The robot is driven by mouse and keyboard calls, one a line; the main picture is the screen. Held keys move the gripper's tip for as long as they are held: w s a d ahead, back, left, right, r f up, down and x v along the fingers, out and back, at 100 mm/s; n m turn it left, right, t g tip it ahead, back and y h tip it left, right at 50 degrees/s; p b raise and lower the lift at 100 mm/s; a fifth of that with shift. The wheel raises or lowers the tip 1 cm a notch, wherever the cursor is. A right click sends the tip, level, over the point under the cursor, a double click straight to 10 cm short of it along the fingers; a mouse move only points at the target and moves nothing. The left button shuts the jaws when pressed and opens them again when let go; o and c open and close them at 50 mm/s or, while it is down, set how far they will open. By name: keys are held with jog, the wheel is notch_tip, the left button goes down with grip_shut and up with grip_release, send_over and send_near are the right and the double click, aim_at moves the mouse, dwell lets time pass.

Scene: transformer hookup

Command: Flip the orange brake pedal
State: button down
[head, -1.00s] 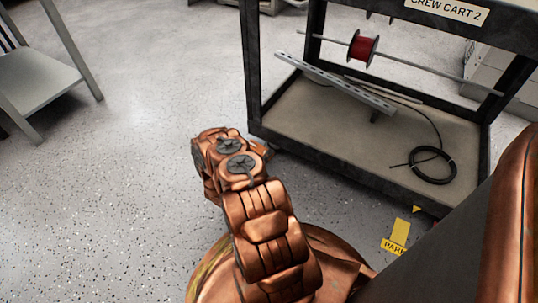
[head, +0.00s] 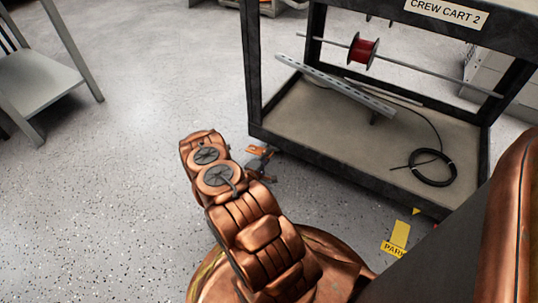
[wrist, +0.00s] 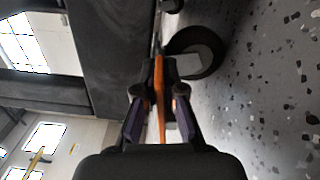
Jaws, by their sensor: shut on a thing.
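The orange brake pedal (wrist: 160,82) shows edge-on in the wrist view as a thin orange strip between my gripper's fingers. My gripper (wrist: 160,100) is shut on it, with a dark finger on each side. The pedal is beside a caster wheel (wrist: 207,50) under the cart's dark frame. In the head view, my gripper (head: 261,164) shows partly past my arm at the cart's lower left corner, with a bit of orange (head: 254,149) at it. My arm hides part of the gripper there.
The cart, labelled CREW CART 2 (head: 446,12), has a dark frame and a lower shelf (head: 320,135). The shelf holds a black cable coil (head: 432,168) and a metal rail. A red spool hangs above. A grey table (head: 40,80) stands at left; the floor between is clear.

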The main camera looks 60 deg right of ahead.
jog(key=shift+r+n, duration=0.15)
jog(key=shift+n, duration=0.15)
jog(key=c, duration=1.3)
grip_release()
jog(key=shift+w+a, duration=0.1)
jog(key=shift+a, duration=0.05)
jog(key=a, duration=1.1)
jog(key=shift+s+a, duration=0.3)
jog(key=shift+a, duration=0.05)
jog(key=shift+w, duration=0.1)
